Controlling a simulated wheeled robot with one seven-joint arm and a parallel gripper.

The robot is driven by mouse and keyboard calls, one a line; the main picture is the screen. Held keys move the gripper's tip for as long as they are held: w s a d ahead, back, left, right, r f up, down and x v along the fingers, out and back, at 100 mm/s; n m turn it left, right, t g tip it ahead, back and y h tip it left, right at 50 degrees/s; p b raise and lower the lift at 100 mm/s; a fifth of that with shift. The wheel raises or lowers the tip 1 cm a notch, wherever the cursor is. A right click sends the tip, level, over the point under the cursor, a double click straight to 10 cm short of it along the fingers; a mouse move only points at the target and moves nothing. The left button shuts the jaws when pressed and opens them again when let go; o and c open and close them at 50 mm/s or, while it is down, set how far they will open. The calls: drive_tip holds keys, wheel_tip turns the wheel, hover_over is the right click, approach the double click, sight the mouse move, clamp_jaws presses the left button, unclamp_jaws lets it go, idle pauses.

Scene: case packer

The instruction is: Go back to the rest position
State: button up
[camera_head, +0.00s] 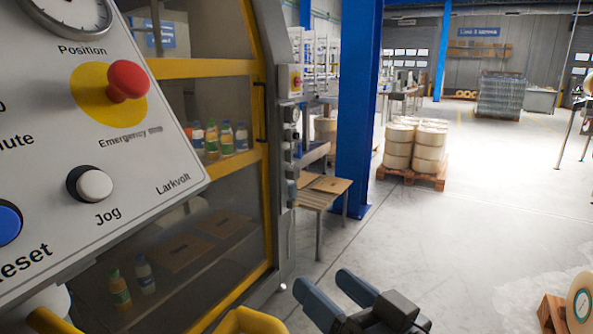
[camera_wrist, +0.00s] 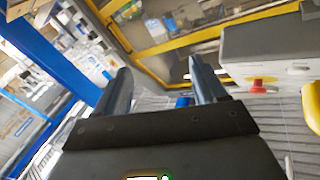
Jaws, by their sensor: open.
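My gripper (camera_head: 327,291) is at the bottom middle of the head view, in front of the open floor and to the right of the machine. Its two blue-grey fingers are apart, with nothing between them. In the wrist view my gripper (camera_wrist: 162,82) also shows open and empty, with the yellow-framed machine beyond the fingers. The control panel (camera_head: 150,180) fills the left of the head view. It carries a red emergency button (camera_head: 127,80), a white Jog button (camera_head: 95,184) and a blue Reset button (camera_head: 8,222). My gripper is apart from the panel.
The machine's yellow frame (camera_head: 262,170) stands behind the panel, with several bottles inside. A small table (camera_head: 322,190) and a blue column (camera_head: 357,110) stand beyond. A pallet (camera_head: 411,176) bears drums (camera_head: 399,146). The floor (camera_head: 450,240) at right is largely clear.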

drive_tip(key=s+d+f+m+t+h, duration=0.1)
drive_tip(key=s+d+f+m+h, duration=0.5)
drive_tip(key=s+d+f, duration=0.6)
drive_tip(key=s+d+n+h, duration=0.1)
drive_tip(key=s+d+h, duration=0.1)
drive_tip(key=s, duration=0.9)
drive_tip(key=s+d+n+g+h, duration=0.1)
drive_tip(key=s+d+h, duration=0.1)
drive_tip(key=s, duration=1)
drive_tip(key=shift+d+f+h, duration=0.3)
drive_tip(key=shift+d, duration=0.15)
